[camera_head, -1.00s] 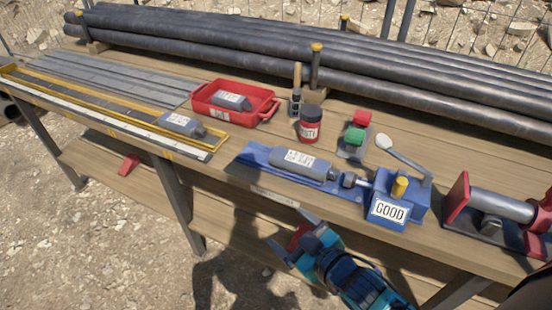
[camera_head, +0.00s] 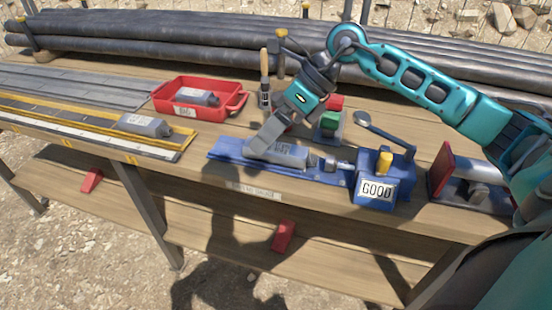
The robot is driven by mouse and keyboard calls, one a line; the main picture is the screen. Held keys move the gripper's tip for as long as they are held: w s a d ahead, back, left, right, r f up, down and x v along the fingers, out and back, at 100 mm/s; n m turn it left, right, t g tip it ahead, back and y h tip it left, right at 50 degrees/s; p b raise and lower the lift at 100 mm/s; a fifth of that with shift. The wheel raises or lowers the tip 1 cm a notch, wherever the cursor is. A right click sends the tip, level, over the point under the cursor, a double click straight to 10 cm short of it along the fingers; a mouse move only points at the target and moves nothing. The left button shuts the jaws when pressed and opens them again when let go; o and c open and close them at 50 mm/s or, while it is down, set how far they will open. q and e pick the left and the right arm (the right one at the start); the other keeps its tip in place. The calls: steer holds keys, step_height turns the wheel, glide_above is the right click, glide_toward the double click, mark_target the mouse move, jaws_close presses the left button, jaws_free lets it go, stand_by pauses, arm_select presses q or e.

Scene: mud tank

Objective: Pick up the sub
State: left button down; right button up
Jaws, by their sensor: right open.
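A grey sub (camera_head: 290,155) with a white label and a narrower right end lies on the blue fixture (camera_head: 228,150) on the bench. Its left part is hidden behind my right gripper. My right gripper (camera_head: 262,150) comes down from above, with its grey fingers at the left part of this sub. The jaws are open; I cannot tell whether they touch the sub. A second grey sub (camera_head: 197,97) lies in the red tray (camera_head: 238,104). My left gripper is out of view.
A blue block marked GOOD (camera_head: 376,190), with a yellow knob and a lever, stands right of the sub. A red and blue vise (camera_head: 444,172) is further right. A brush (camera_head: 264,75) and a green and red item (camera_head: 329,120) stand behind. Dark pipes (camera_head: 180,40) line the back.

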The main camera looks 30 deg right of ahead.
steer(key=d+r+h, duration=0.2)
steer(key=d+h, duration=0.3)
steer(key=d, duration=0.4)
steer(key=b, duration=0.1)
glide_above(279, 148)
steer(key=s+d, duration=0.2)
steer(key=s, duration=0.1)
steer(key=shift+t, duration=0.3)
steer(key=f, duration=0.6)
steer(key=shift+w+f, duration=0.15)
steer(key=shift+w, duration=0.1)
steer(key=shift+w+b+x, duration=0.15)
steer(key=shift+b+x, duration=0.05)
steer(key=shift+x, duration=1.3)
steer(key=shift+w+b+x, duration=0.1)
steer(key=shift+b+x, duration=0.05)
steer(key=shift+x, duration=1.4)
steer(key=shift+a, duration=0.15)
steer(key=shift+c, duration=0.2)
steer(key=c, duration=1.4)
steer(key=shift+r, duration=0.25)
steer(key=shift+c, duration=0.2)
steer(key=shift+r, duration=0.1)
